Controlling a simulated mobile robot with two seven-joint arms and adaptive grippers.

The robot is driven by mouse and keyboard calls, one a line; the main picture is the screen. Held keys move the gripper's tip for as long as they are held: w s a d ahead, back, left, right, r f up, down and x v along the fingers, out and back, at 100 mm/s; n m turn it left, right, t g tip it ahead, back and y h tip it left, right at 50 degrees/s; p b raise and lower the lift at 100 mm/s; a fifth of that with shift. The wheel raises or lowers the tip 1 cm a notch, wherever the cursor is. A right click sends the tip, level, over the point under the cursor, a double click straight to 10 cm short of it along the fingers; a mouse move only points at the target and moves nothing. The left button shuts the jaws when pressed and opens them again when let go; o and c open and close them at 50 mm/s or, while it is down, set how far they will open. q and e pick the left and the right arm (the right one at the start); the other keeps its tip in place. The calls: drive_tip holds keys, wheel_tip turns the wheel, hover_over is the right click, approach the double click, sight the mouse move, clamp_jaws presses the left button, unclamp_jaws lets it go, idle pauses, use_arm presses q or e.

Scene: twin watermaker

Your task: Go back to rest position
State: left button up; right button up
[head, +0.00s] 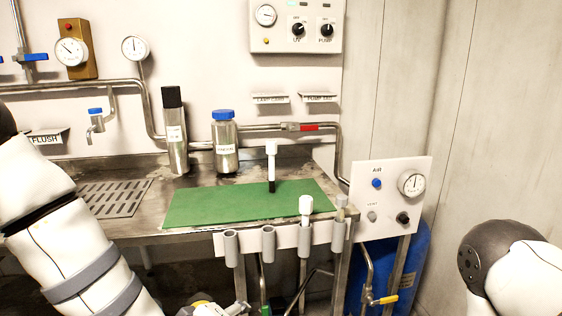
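My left arm comes in along the left edge, white with grey bands, and runs down out of the bottom of the head view. My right arm shows only as a dark joint and a white link at the lower right edge.
A steel bench (150,222) bears a green mat (225,205) with a white-topped probe (271,165) upright on it. A steel bottle (225,143) and a black-capped cylinder (175,132) stand behind. Grey holders (268,243) line the front edge. A blue tank (416,262) stands right.

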use_arm(q)
drive_tip(key=s+a+f+m+g+y, duration=0.1)
drive_tip(key=s+a+f+m+g, duration=0.25)
drive_tip(key=s+f, duration=0.45)
drive_tip(key=s+a+f+m+g, duration=0.2)
drive_tip(key=s+a+f+g, duration=0.15)
drive_tip(key=s+f, duration=0.45)
drive_tip(key=s+a+m+g, duration=0.1)
drive_tip(key=s+a+m, duration=0.1)
drive_tip(key=s, duration=0.6)
drive_tip(key=s+a+f+m+g+y, duration=0.1)
drive_tip(key=s+a, duration=0.3)
drive_tip(key=s, duration=0.5)
drive_tip(key=shift+f+m+g, duration=0.3)
drive_tip(key=shift+m+g, duration=0.15)
drive_tip(key=shift+g, duration=0.35)
drive_tip(key=shift+s+a, duration=0.1)
drive_tip(key=shift+s, duration=0.05)
